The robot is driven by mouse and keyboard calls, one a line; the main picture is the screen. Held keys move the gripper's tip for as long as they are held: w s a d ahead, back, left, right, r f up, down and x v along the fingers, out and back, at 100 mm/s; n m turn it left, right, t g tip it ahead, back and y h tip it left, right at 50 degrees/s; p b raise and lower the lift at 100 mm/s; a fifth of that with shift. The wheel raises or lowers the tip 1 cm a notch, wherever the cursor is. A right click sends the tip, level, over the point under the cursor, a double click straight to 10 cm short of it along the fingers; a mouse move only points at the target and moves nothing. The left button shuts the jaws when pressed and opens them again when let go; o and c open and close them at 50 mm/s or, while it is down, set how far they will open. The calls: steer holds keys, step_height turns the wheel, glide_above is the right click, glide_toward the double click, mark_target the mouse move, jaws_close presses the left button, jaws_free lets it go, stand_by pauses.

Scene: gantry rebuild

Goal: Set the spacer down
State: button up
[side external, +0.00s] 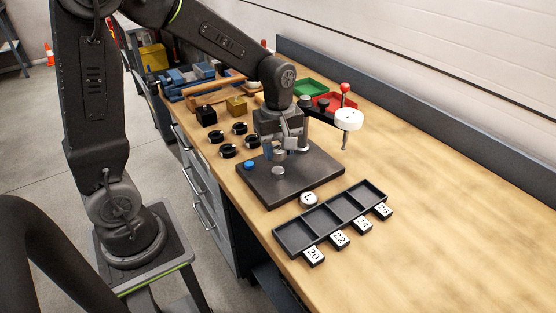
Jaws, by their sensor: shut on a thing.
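My gripper (280,149) is over the dark square plate (310,177) on the wooden bench, pointing down. It is shut on a small grey metal spacer (278,154), partly hidden by the fingers. Below it a round metal piece (278,171) sits on the plate; I cannot tell whether the spacer touches it. A black tray (292,240) with several open compartments lies at the front right of the plate. Its tags read 20, 22, 24 and 26, and its compartments look empty.
A white round gauge (348,119) hangs from an arm right of my gripper. A blue knob (248,165) is on the plate's left. A white disc marked L (308,199) lies between plate and tray. Several black rings (228,151) stand left. Bench right is clear.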

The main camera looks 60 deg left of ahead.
mark_target(278, 170)
steer(key=shift+f, duration=1.95)
steer(key=shift+f, duration=0.15)
steer(key=o, duration=0.9)
steer(key=shift+o, duration=0.2)
step_height(278, 170, up, 11)
steer(key=shift+r, duration=0.1)
steer(key=shift+s+r, duration=0.15)
steer(key=shift+r, duration=0.45)
steer(key=s+d+r+m+t, duration=0.1)
steer(key=s+d+m+t, duration=0.1)
steer(key=s+m, duration=0.5)
steer(key=s+d+r+m+t, duration=0.2)
steer(key=s+m+t, duration=0.1)
steer(key=s+m, duration=0.4)
steer(key=shift+d+m+t, duration=0.2)
steer(key=shift+m+t, duration=0.1)
steer(key=shift+m, duration=0.6)
